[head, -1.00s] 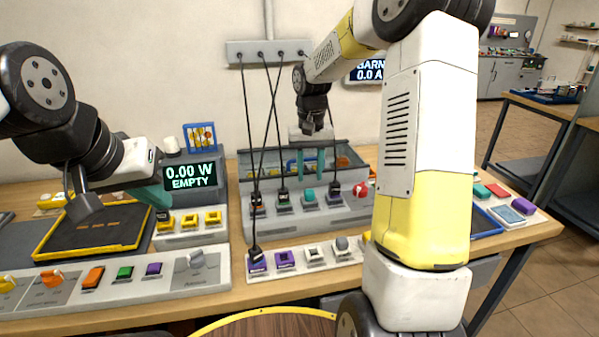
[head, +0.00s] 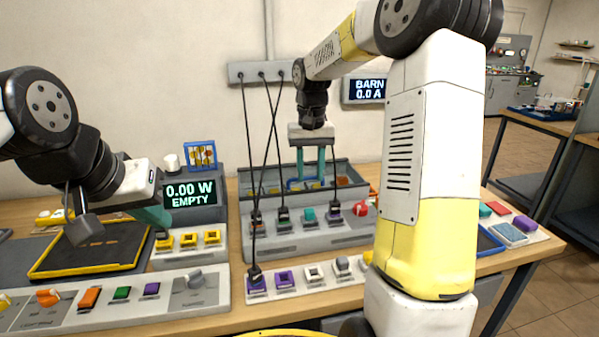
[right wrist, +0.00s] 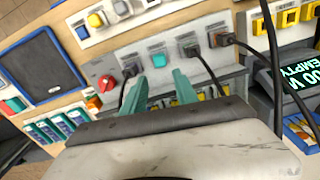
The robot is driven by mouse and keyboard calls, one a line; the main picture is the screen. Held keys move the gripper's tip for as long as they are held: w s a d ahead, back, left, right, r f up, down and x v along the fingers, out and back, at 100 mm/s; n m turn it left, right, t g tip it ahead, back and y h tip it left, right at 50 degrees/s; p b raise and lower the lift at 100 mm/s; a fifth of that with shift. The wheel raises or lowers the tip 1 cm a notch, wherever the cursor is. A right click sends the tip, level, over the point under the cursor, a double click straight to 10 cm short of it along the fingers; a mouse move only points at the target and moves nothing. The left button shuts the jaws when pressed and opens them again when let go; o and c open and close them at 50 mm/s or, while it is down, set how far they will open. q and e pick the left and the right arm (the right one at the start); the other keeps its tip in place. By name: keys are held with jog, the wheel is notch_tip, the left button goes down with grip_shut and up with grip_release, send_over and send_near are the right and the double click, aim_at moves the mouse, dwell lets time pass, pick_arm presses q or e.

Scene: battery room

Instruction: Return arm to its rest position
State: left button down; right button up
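My right gripper (head: 311,178) hangs fingers-down over the grey open-topped box (head: 345,170) at the back of the bench. Its two teal fingers are apart, with nothing between them. The right wrist view also shows these fingers (right wrist: 160,88) apart and empty, near a teal plug block (right wrist: 158,61). My left gripper (head: 152,214) is at the left, beside the "0.00 W EMPTY" display (head: 190,193) and above the yellow-rimmed dark tray (head: 45,272). Only one teal side of it shows, so its opening is hidden.
Black cables hang from a wall strip (head: 250,72) to plugs on the bench, close to my right gripper. A red knob (head: 361,208) sits on the grey unit. A front panel (head: 120,300) holds coloured switches. My right arm hides part of the bench's right side.

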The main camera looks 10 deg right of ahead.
jog(key=s+a+r+t+y, duration=0.1)
jog(key=s+r+t, duration=0.2)
jog(key=s, duration=0.9)
jog(key=s+a+r+n+t+y, duration=0.1)
jog(key=s+r+t, duration=0.2)
jog(key=s, duration=0.9)
jog(key=shift+r, duration=0.5)
jog(key=shift+s+a, duration=0.1)
